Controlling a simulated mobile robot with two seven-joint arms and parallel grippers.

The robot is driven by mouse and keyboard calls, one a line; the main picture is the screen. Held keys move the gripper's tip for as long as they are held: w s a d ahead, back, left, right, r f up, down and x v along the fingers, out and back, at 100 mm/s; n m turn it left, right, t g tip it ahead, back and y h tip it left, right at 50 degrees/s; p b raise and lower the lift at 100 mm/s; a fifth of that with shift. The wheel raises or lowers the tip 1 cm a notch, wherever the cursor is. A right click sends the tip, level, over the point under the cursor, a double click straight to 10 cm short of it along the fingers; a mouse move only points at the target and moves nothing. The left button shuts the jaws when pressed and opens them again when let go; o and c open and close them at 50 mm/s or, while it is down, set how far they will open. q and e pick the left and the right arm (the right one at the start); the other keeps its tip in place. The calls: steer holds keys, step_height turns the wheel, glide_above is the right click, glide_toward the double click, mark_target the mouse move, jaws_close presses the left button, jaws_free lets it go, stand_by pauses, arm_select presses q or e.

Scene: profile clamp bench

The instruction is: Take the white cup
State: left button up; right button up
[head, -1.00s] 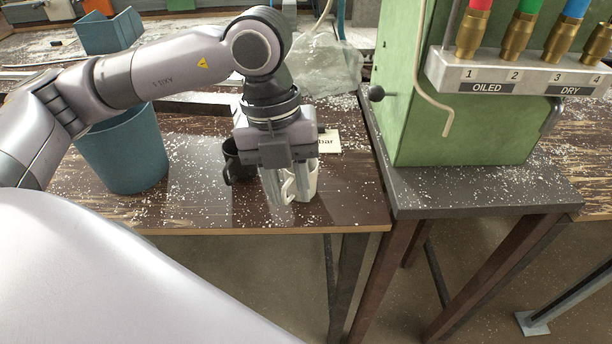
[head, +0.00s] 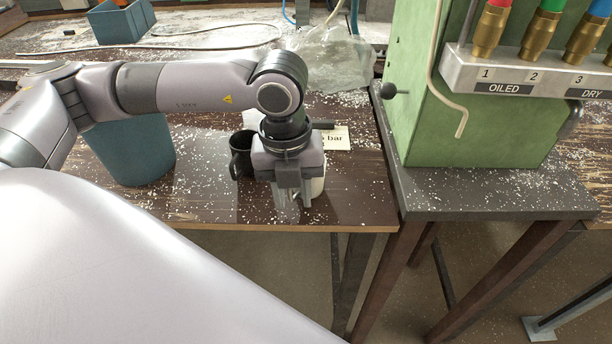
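The white cup (head: 319,186) stands on the brown worktable, near its front edge. My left gripper (head: 292,199) is over it, pointing down, and hides most of it. Only its right side shows clearly, with a pale part between the fingers. The fingers look apart and reach down at the cup's near left side. I cannot tell whether they press on the cup or its handle. My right gripper is not in view.
A black mug (head: 239,160) stands close to the left of my gripper. A blue bin (head: 132,152) is further left. A label card (head: 336,138) and a crumpled clear bag (head: 335,62) lie behind. A green cabinet (head: 480,110) stands on the right. White chips litter the worktable (head: 215,205).

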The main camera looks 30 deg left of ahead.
arm_select(q)
jaws_close()
steer(key=shift+r, duration=0.1)
